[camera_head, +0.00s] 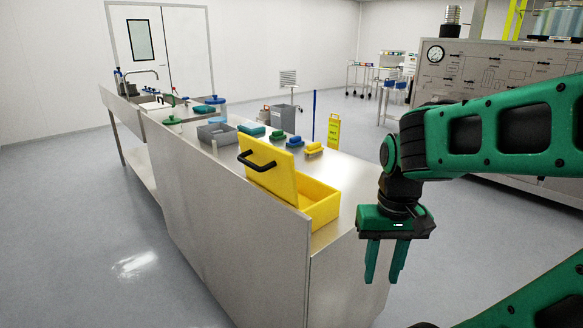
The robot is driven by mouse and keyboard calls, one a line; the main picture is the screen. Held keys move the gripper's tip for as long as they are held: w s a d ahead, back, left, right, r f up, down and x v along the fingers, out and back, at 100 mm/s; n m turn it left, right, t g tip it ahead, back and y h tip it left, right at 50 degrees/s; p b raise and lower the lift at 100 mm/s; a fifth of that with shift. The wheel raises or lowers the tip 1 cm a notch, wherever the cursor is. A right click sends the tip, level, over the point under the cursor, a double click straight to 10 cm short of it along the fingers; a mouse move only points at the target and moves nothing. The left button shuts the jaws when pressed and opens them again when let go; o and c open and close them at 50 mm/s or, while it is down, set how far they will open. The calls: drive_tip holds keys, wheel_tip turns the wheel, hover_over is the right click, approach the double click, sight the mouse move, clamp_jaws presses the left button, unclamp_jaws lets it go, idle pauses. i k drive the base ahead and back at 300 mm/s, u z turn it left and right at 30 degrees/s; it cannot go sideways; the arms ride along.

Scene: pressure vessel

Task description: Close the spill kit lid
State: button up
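The yellow spill kit (318,203) sits on the near end of the steel counter. Its yellow lid (283,177) stands open, raised up on the left side of the box. A black handle (258,163) is on the lid's outer face, toward the left. The inside of the box is mostly hidden by the lid. My green gripper (385,278) hangs to the right of the kit, past the counter's edge, with its fingers pointing down. The fingers are apart with nothing between them. The gripper touches neither box nor lid.
The steel counter (235,225) runs away to the back left. Behind the kit lie a yellow brush (314,149), a green one (277,136), a blue one (295,142) and a grey bin (217,135). A control panel (480,62) stands right. The floor left of the counter is clear.

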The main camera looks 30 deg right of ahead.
sight(268, 166)
drive_tip(key=z, duration=0.2)
drive_tip(key=i, duration=0.5)
drive_tip(key=z, duration=0.35)
drive_tip(key=k, duration=1.75)
drive_tip(key=u, duration=0.35)
drive_tip(key=i, duration=1)
